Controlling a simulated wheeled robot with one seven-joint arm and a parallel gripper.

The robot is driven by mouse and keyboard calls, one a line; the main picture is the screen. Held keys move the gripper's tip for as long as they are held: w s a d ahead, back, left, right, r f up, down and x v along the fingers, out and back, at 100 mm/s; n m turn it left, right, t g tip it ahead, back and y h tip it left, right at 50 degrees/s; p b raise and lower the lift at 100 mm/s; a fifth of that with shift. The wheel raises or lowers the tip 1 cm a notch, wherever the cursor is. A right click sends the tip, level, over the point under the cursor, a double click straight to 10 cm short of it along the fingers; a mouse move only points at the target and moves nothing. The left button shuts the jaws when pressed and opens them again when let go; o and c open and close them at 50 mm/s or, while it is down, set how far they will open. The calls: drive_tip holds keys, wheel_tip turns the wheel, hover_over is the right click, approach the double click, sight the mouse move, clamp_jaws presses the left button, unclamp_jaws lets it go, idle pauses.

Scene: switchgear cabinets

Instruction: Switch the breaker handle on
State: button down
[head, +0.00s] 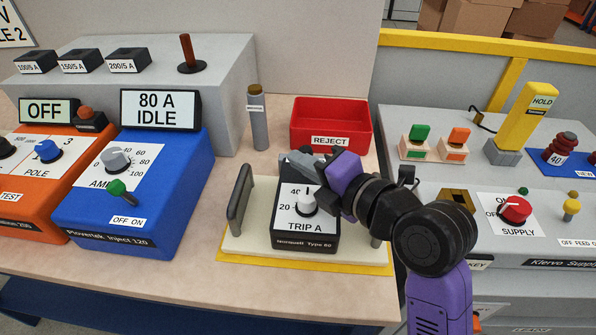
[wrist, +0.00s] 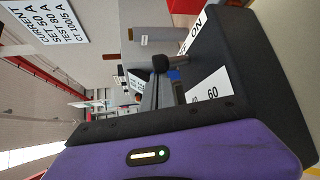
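The breaker (head: 304,240) is a black box marked "TRIP A" and "Norwatt Type 80", with a white dial, on a cream base (head: 250,240). My gripper (head: 298,163) is over the breaker's back edge, its grey fingers pointing left. In the wrist view the breaker (wrist: 245,75) fills the right side, with "ON" and "60" on its white face. A dark rounded knob (wrist: 160,63), perhaps the handle's end, shows at my grey fingertips (wrist: 158,88). The gripper hides most of the handle in the head view. I cannot tell whether the fingers grip it.
A grey upright bar (head: 240,205) stands left of the breaker on the base. A red reject bin (head: 331,124) and a grey cylinder (head: 258,120) stand behind. A blue injector (head: 140,190) reads "80 A IDLE" at left. A supply panel (head: 480,215) is at right.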

drive_tip(key=shift+d+f+m+t+y+b, duration=0.35)
drive_tip(key=shift+f+b, duration=0.2)
drive_tip(key=shift+b, duration=0.2)
drive_tip(key=shift+w+d+r+b, duration=0.1)
drive_tip(key=shift+d+r+b, duration=0.2)
drive_tip(key=shift+b, duration=0.9)
drive_tip(key=shift+r+p, duration=0.25)
drive_tip(key=shift+p, duration=0.05)
drive_tip(key=b+v, duration=0.1)
drive_tip(key=v, duration=0.7)
drive_tip(key=shift+m, duration=0.25)
